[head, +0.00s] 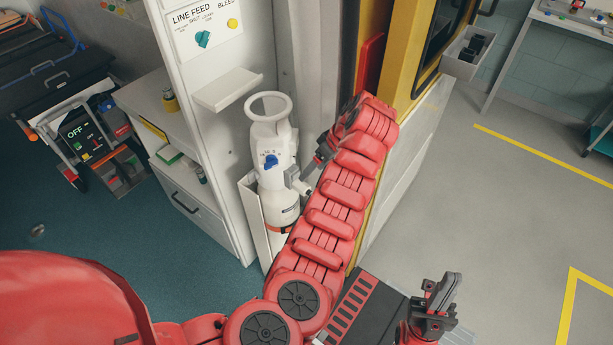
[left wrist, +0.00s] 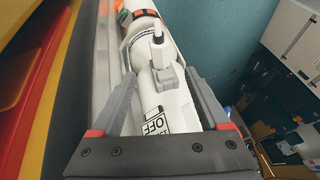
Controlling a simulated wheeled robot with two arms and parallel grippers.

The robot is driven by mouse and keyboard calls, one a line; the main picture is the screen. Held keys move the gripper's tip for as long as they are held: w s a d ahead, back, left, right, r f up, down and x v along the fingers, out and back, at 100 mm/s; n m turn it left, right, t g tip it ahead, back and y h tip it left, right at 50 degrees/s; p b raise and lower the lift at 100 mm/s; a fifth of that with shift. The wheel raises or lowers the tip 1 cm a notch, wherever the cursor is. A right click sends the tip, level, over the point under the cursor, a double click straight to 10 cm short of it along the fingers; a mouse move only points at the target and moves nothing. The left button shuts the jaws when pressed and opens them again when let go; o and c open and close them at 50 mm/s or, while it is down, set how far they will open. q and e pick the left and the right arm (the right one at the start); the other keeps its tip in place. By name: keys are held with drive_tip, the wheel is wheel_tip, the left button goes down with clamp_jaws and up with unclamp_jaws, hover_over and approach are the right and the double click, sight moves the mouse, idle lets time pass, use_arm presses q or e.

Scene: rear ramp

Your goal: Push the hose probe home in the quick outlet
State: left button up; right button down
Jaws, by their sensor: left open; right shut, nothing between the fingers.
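A white gas cylinder (head: 283,203) with a ring handle and a blue selector knob (head: 271,161) stands upright in a white holder. A grey block with a short stub (head: 294,179) sticks out of its right side. In the left wrist view this grey block (left wrist: 167,78) has a black tip (left wrist: 158,37). I cannot tell which part is the hose probe or the quick outlet. My left gripper (head: 314,165) is open just right of the cylinder's head. In the left wrist view, its fingers (left wrist: 160,88) stand on both sides of the white body. My right gripper (head: 437,298) is shut and empty at the lower right.
A white panel with a teal knob (head: 203,39) and a small shelf (head: 227,89) stand left of the cylinder. A yellow door frame (head: 402,50) rises behind my left arm. Grey floor at right is clear.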

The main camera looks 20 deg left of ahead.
use_arm(q)
drive_tip(key=b+v, duration=0.1)
drive_tip(key=v, duration=0.9)
drive_tip(key=shift+s, duration=0.1)
